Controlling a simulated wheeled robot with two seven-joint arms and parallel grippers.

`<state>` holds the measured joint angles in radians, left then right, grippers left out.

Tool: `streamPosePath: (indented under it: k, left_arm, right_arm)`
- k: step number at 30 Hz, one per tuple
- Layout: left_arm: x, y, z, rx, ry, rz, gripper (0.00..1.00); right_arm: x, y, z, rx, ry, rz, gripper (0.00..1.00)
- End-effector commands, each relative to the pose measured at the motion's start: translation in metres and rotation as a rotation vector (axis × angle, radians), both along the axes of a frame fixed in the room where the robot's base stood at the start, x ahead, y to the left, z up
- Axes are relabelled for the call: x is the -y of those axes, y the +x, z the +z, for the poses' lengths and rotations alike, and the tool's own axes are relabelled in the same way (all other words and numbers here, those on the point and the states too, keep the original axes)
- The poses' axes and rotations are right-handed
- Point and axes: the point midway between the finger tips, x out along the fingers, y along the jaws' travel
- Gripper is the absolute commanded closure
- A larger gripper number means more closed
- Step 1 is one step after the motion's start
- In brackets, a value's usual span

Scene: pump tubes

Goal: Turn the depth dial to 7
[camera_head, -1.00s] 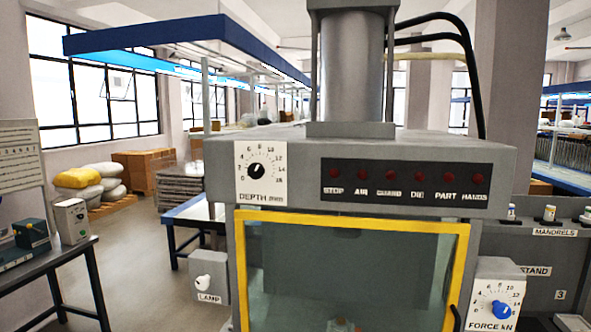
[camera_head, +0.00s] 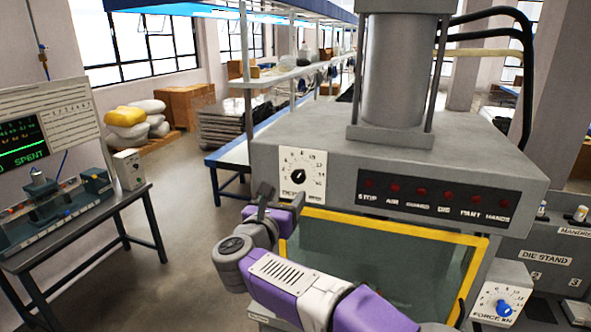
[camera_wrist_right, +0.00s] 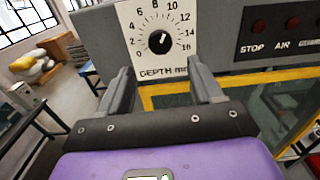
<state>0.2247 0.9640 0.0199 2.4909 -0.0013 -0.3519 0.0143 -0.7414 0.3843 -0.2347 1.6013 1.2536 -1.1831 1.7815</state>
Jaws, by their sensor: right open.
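The depth dial (camera_head: 297,177) is a small black knob on a white scale plate at the left of the grey press front. In the right wrist view the dial (camera_wrist_right: 160,41) shows numbers from 0 to 16 around it. A small pale mark sits on the knob, but I cannot read its exact setting. My right gripper (camera_head: 281,200) is just below the plate. In the wrist view its two fingers (camera_wrist_right: 162,82) are apart and empty, pointing toward the dial's lower part, with the knob centred between them and not gripped. My left gripper is not in view.
A yellow-framed guard window (camera_head: 400,228) is below, partly hidden by my right arm. The force dial (camera_head: 503,307) is at lower right. A side table (camera_head: 75,228) stands at left.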

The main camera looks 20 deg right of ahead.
Motion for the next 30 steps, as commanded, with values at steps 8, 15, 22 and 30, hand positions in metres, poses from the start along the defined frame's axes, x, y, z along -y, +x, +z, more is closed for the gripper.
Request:
streamPosePath:
  k: [8,15,22,30]
  left_arm:
    - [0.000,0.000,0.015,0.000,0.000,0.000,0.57]
    - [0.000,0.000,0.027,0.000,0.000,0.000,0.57]
    - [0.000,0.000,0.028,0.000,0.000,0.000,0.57]
    - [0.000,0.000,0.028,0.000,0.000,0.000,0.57]
  right_arm:
    - [0.021,0.026,0.007,0.017,0.032,-0.012,0.35]
    - [0.038,0.053,0.006,0.016,0.030,-0.010,0.35]
    - [0.043,0.060,0.004,0.016,0.029,-0.007,0.35]
    - [0.043,0.059,0.004,0.016,0.029,-0.007,0.51]
